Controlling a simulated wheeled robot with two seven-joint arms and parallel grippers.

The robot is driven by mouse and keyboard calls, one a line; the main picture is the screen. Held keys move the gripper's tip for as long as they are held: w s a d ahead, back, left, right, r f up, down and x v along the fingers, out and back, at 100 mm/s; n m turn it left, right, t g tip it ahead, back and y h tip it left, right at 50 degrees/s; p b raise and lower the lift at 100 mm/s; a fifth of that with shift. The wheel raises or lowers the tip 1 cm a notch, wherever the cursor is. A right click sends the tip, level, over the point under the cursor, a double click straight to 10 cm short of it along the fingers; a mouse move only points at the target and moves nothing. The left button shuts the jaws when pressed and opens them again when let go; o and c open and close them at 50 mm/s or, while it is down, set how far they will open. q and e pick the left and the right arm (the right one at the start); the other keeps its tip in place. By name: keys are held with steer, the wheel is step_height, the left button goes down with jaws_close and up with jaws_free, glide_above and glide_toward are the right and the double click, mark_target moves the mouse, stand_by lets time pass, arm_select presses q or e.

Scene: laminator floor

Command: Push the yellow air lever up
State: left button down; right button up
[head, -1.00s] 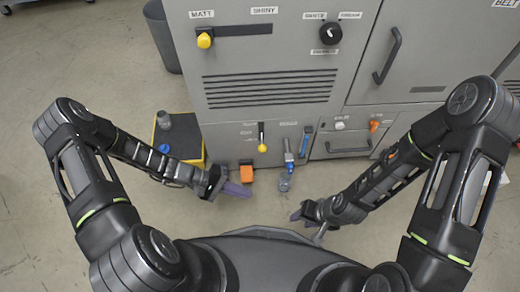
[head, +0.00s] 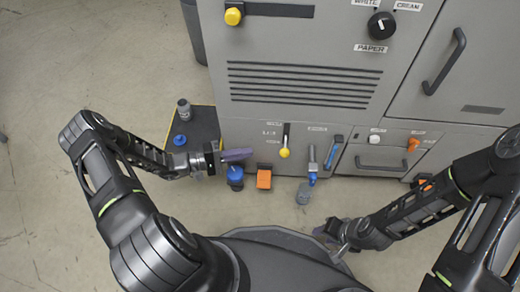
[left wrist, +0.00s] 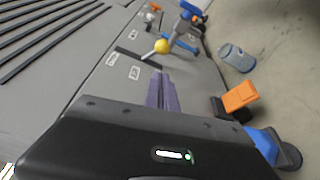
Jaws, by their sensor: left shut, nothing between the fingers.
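The yellow-knobbed lever (head: 284,152) sits low on the grey machine's front, at the bottom of a dark vertical slot. In the left wrist view its yellow ball (left wrist: 162,46) on a pale stem lies just beyond my fingertips. My left gripper (head: 240,155) is shut and empty, to the left of the knob with a gap between them. Its purple fingers (left wrist: 162,90) point toward the lever in the left wrist view. My right gripper (head: 336,231) hangs low at the right, away from the machine; its fingers are too unclear to judge.
Another yellow knob (head: 233,16) is higher on the machine. An orange pedal (head: 264,179), a blue-topped object (head: 235,177) and a clear cup (head: 303,194) are near the machine's foot. A blue-handled valve (head: 312,165) is right of the lever. A dark mat (head: 204,122) lies left.

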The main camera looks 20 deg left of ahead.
arm_select(q)
steer(key=b, duration=0.2)
glide_toward(285, 146)
steer(key=w+d+f, duration=0.3)
steer(key=w+d, duration=0.1)
steer(key=shift+w+d, duration=0.2)
steer(key=shift+d, duration=0.05)
steer(key=shift+r, duration=0.1)
steer(key=shift+s+n, duration=0.1)
steer(key=shift+n, duration=0.2)
